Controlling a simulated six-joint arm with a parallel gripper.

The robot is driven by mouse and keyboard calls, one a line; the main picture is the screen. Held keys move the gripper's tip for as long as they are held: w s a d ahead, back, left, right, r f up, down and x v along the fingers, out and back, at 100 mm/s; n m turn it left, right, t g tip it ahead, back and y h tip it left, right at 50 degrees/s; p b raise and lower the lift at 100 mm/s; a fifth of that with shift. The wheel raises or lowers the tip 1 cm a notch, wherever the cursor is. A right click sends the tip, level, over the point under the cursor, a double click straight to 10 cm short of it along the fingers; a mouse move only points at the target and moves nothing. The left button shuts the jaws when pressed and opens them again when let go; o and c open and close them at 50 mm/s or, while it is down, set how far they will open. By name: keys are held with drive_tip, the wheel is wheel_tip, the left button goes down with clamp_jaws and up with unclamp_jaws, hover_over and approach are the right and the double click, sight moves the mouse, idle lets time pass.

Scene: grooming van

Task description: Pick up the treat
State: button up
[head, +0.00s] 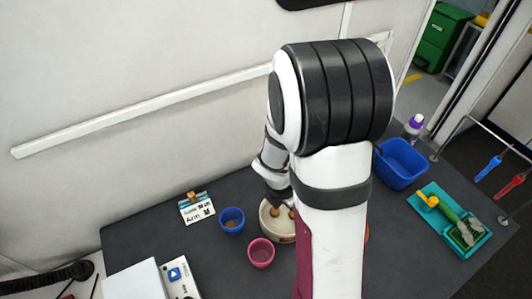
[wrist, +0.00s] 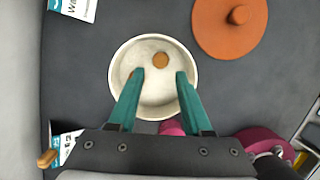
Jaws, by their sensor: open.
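The treat (wrist: 160,60), a small round brown piece, lies inside a cream-white bowl (wrist: 115,75), toward the far side of its floor. In the wrist view my gripper (wrist: 159,76) is open, with its two teal fingers apart over the bowl. The treat shows between and just beyond the fingertips, with nothing held. In the head view the bowl (head: 280,237) stands on the dark table, partly hidden by my arm. My gripper (head: 277,200) is above it there, mostly hidden; I cannot tell its height over the treat.
An orange lid with a knob (wrist: 215,40) lies right of the bowl. A blue cup (head: 232,226) and a pink cup (head: 261,257) stand near it, with a card (head: 197,209) behind. A blue basin (head: 402,170) and a teal tray (head: 478,240) with a brush are at right.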

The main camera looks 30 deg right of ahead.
drive_tip(key=x, duration=0.6)
drive_tip(key=shift+a, duration=0.15)
clamp_jaws()
